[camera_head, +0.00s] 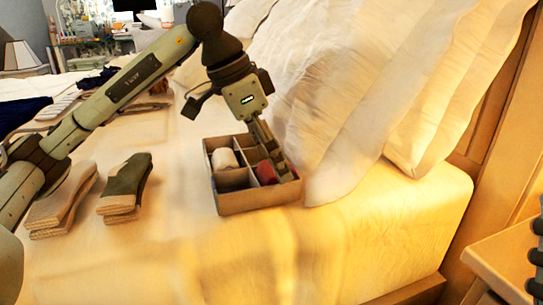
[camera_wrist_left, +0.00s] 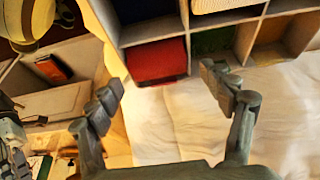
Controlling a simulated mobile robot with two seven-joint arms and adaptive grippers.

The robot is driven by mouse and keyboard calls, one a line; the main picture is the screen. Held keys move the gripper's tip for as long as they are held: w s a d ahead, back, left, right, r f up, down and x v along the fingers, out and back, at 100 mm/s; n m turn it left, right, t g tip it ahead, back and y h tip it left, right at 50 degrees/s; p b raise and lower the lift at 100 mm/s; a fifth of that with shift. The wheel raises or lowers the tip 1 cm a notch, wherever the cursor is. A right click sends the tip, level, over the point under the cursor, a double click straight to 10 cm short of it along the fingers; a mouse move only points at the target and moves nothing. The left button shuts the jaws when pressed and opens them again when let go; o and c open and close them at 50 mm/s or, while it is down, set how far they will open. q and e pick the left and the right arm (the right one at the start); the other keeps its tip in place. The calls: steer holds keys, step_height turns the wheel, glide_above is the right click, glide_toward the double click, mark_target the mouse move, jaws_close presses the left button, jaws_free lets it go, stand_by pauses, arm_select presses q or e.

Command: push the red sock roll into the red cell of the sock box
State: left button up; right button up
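The sock box (camera_head: 258,199) is an open cardboard-brown box with dividers, standing on the bed. The red sock roll (camera_head: 265,173) sits in a right-hand cell in the head view, partly hidden by my fingers. In the left wrist view the red sock roll (camera_wrist_left: 158,62) fills a cell at the box's near edge; the floor under it is hidden. My left gripper (camera_head: 281,172) points down at this cell from above. In the left wrist view its fingers (camera_wrist_left: 165,92) are apart with nothing between them, below the red roll in the picture.
A cream sock roll (camera_head: 224,159) lies in another cell. A green-floored cell (camera_wrist_left: 213,42) adjoins the red roll's cell. Folded socks (camera_head: 125,187) lie left of the box. Pillows (camera_head: 330,90) rise close behind and right. A wooden nightstand (camera_head: 505,255) stands at right.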

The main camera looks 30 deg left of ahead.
arm_select(q)
steer(key=v, duration=1.2)
stand_by(0.6)
